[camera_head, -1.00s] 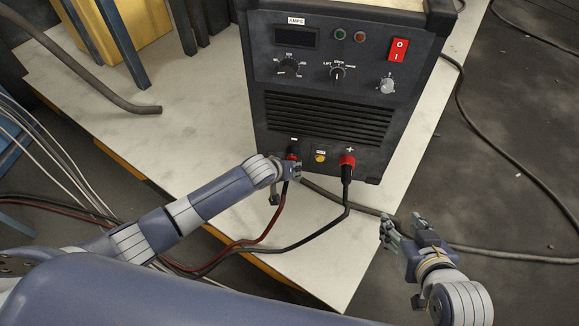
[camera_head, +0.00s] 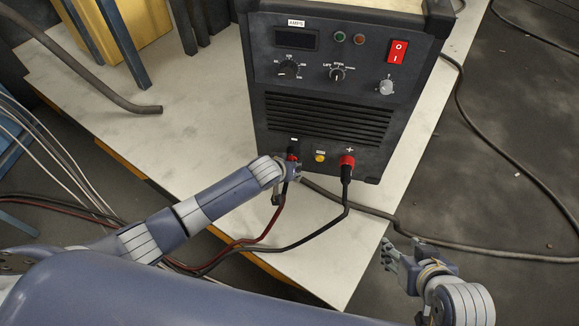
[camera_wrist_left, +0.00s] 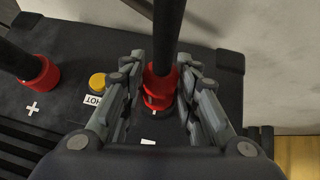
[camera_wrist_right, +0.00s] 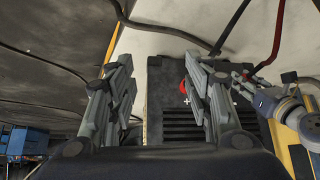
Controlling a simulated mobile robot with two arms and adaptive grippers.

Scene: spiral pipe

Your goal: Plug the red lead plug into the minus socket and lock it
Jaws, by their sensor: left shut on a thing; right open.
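The welding machine (camera_head: 330,115) stands upright on the pale board. My left gripper (camera_head: 291,171) is at the minus socket, low on its front. In the left wrist view, its fingers close on both sides of the red lead plug (camera_wrist_left: 160,82), which has a red collar and a dark cable. The plug lines up with the socket beside the minus label (camera_wrist_left: 148,141); its depth and lock cannot be told. In the head view the plug (camera_head: 292,154) is mostly hidden by the gripper. My right gripper (camera_head: 391,254) is open and empty, lower right of the machine.
Another red-collared plug (camera_head: 347,163) with a black cable sits in the plus socket. A yellow button (camera_head: 320,156) lies between the sockets. Red and black leads cross the pale board (camera_head: 310,260). A thick cable (camera_head: 500,255) runs over the dark floor at right.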

